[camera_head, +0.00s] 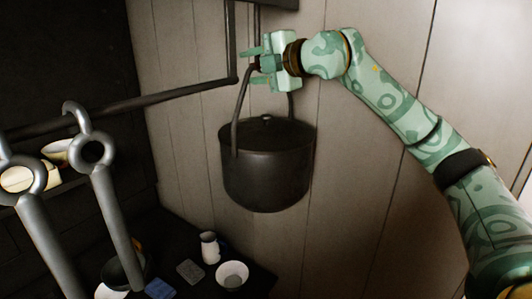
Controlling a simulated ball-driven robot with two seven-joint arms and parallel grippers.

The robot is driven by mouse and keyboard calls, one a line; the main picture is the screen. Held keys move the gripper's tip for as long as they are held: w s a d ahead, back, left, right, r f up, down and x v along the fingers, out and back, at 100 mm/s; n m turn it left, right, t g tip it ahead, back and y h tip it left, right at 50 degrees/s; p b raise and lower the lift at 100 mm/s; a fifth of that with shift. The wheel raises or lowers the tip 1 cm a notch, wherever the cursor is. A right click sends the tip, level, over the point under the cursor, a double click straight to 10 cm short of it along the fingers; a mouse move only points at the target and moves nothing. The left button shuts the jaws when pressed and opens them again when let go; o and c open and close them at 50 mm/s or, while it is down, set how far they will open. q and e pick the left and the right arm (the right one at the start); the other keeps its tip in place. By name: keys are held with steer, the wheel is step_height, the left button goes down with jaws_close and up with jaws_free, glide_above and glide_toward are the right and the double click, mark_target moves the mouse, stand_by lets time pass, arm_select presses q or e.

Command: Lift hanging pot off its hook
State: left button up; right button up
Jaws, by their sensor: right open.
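A dark lidded pot (266,170) hangs in the middle of the camera_head view from its tall bail handle (239,103). The top of the handle meets the end of a dark metal bracket near my right gripper; the hook itself is mostly hidden there. My right gripper (257,65) comes in from the right and points left. It is open, with its fingers at the top of the handle, one above and one below. I cannot tell whether the handle lies between the fingers. My left gripper is not in view.
A dark metal bar (150,98) runs from the left to the bracket. Two grey utensils with ring ends (92,152) hang in the left foreground. Below stand a white bowl (232,274), a pale mug (209,248) and a blue block (159,289). A plank wall (365,190) lies behind.

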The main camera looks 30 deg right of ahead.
steer(key=shift+w+f, duration=0.1)
steer(key=shift+w, duration=0.1)
steer(key=shift+s, duration=0.15)
jaws_close()
steer(key=shift+r, duration=0.2)
steer(key=shift+r, duration=0.1)
steer(key=r, duration=0.1)
steer(key=s+r+b, duration=0.1)
steer(key=r+b, duration=0.1)
steer(key=shift+s+d+r, duration=0.1)
steer(key=shift+s+d, duration=0.25)
steer(key=shift+d, duration=0.05)
steer(key=f+b+v, duration=0.1)
steer(key=b+v, duration=0.1)
steer(key=v, duration=0.6)
steer(key=f+b+v, duration=0.2)
steer(key=b+v, duration=0.1)
steer(key=v, duration=0.5)
steer(key=shift+s, duration=0.2)
steer(key=shift+w, duration=0.1)
